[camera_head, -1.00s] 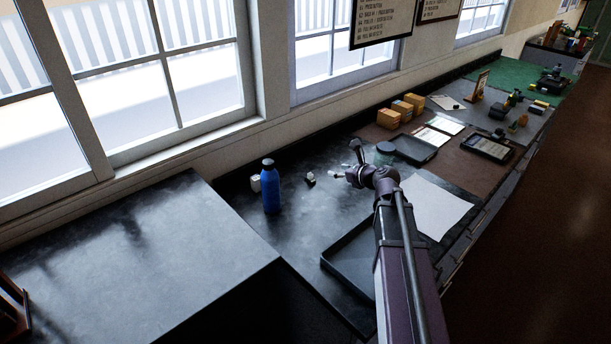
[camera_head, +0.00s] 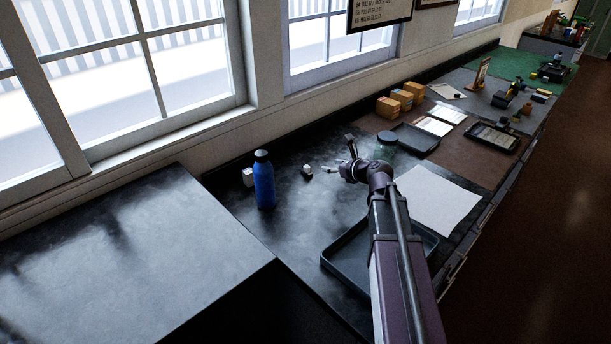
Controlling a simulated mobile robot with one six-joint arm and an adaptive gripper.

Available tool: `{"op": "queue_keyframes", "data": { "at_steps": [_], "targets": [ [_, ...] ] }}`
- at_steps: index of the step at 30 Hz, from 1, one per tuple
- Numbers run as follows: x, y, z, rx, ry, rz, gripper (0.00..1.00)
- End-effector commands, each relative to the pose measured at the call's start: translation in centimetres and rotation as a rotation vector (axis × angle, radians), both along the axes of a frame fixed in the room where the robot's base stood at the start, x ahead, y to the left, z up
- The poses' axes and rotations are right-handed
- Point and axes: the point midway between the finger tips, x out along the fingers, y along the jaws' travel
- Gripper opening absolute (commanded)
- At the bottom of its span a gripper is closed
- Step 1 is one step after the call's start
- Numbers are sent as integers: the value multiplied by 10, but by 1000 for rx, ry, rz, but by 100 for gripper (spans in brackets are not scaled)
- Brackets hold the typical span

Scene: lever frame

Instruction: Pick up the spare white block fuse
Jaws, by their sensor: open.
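A small white block (camera_head: 307,170) with a dark part lies on the dark bench top, right of the blue bottle. A second, larger white item (camera_head: 248,177) stands partly hidden behind the bottle's left side. I cannot tell for sure which is the spare block fuse; both are small in this view. My gripper (camera_head: 341,158) is open and empty, just right of the small white block and apart from it. How high it is over the bench is hard to judge.
A blue bottle (camera_head: 263,182) stands left of the small block. A dark tray (camera_head: 333,262) lies partly under my arm. White paper (camera_head: 437,203), a greenish jar (camera_head: 386,143) and yellow-orange boxes (camera_head: 388,107) are to the right. Bench around the small block is clear.

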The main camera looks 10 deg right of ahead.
Motion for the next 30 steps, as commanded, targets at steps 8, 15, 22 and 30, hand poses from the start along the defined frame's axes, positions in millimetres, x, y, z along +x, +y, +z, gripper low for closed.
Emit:
{"op": "queue_keyframes", "data": {
  "at_steps": [8, 15, 22, 30],
  "targets": [
    [0, 1, -31, 0, 0, 1, 66],
    [0, 1, -40, 0, 0, 1, 66],
    [0, 1, -39, 0, 0, 2, 66],
    [4, 4, -42, 0, 0, 2, 66]
  ]
}}
